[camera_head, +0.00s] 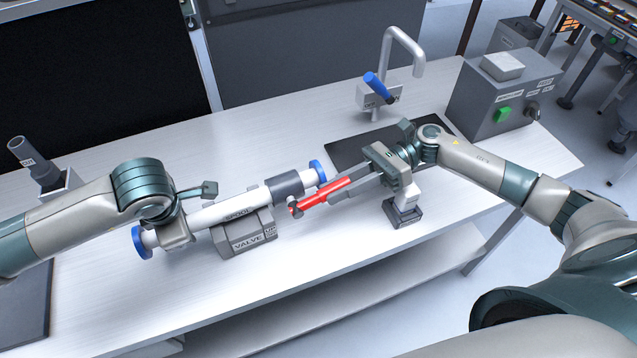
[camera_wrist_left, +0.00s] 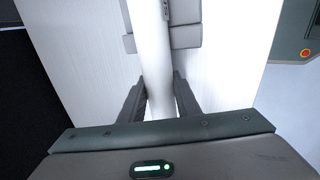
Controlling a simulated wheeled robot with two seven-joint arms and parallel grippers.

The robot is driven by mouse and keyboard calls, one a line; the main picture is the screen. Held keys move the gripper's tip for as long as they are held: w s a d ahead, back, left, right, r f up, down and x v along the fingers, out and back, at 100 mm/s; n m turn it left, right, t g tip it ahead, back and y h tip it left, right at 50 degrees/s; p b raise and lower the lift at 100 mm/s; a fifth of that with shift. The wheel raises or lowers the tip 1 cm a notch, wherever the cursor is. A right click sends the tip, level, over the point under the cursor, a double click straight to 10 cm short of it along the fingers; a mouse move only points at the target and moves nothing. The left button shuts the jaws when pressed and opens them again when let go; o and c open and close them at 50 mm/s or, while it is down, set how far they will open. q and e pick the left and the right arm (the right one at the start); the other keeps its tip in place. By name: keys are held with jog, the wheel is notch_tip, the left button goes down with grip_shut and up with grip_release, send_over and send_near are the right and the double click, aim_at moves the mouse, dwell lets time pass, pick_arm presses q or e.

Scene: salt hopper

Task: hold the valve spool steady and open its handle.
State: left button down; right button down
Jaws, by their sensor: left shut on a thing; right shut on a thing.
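The valve spool (camera_head: 225,209) is a white tube with blue end wheels and a dark grey collar toward its right end. It lies across a grey block labelled VALVE (camera_head: 249,246). The red handle (camera_head: 322,196) sticks out to the right from a grey pivot near the collar. My left gripper (camera_head: 178,232) is shut on the tube near its left blue end; in the left wrist view the white tube (camera_wrist_left: 152,50) runs between both fingers (camera_wrist_left: 160,100). My right gripper (camera_head: 347,187) is shut on the outer part of the red handle, its fingers partly covering it.
A small dark stand with a white top (camera_head: 405,207) is just under my right gripper. Behind are a dark sink area (camera_head: 345,151), a tap with a blue lever (camera_head: 377,86) and a grey machine (camera_head: 505,95). The white table's front middle (camera_head: 335,245) is clear.

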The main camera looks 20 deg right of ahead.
jog(key=shift+y, duration=0.3)
jog(key=c, duration=1.5)
grip_release()
jog(key=shift+d+f, duration=0.1)
jog(key=d, duration=0.4)
jog(key=d+r, duration=0.1)
jog(key=d, duration=0.6)
jog(key=shift+w+d+r, duration=0.25)
jog(key=shift+w+d, duration=0.1)
jog(key=shift+w, duration=0.05)
jog(key=shift+c, duration=0.3)
